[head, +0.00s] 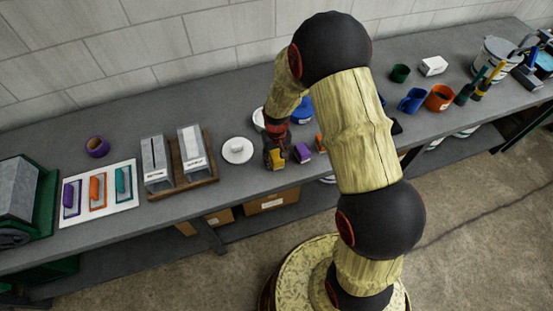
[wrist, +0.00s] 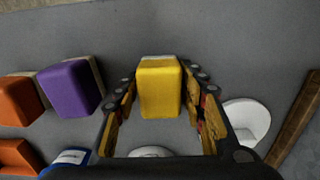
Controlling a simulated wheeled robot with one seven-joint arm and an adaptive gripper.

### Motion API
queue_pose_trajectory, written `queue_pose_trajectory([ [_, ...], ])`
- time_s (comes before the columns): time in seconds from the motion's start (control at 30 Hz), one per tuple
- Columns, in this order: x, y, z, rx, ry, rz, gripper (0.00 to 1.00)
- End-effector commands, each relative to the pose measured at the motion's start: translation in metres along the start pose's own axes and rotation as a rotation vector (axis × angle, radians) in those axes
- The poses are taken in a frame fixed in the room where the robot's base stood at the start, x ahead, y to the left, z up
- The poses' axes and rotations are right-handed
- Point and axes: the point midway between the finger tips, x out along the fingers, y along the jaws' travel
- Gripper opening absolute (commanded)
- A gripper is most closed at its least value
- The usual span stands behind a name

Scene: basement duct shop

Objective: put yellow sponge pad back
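The yellow sponge pad (wrist: 159,90) has a pale backing and rests on the grey bench. In the wrist view it lies between the two fingers of my gripper (wrist: 164,98). The fingers are open, with a narrow gap showing on each side of the pad. In the head view my gripper (head: 276,148) is down at the bench top, and the yellow pad (head: 277,158) is partly hidden by it. A purple pad (wrist: 70,88) and an orange pad (wrist: 18,101) lie to the left in the wrist view.
A white board (head: 108,210) holds purple, orange and teal pieces at the left. Two grey metal holders (head: 156,165) with labels stand on a wooden tray (head: 183,192). A white round dish (head: 237,152) sits left of my gripper. My arm hides part of the bench.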

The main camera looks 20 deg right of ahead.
Motion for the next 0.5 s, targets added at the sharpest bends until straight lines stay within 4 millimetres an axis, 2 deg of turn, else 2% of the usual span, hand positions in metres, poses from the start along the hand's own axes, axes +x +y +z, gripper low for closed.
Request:
queue_pose_trajectory([
  [0.17, -0.0002, 0.0000, 0.0000, 0.000, 0.000, 0.000, 0.52],
  [0.5, -0.0044, 0.0000, -0.0001, 0.000, 0.001, 0.000, 0.52],
])
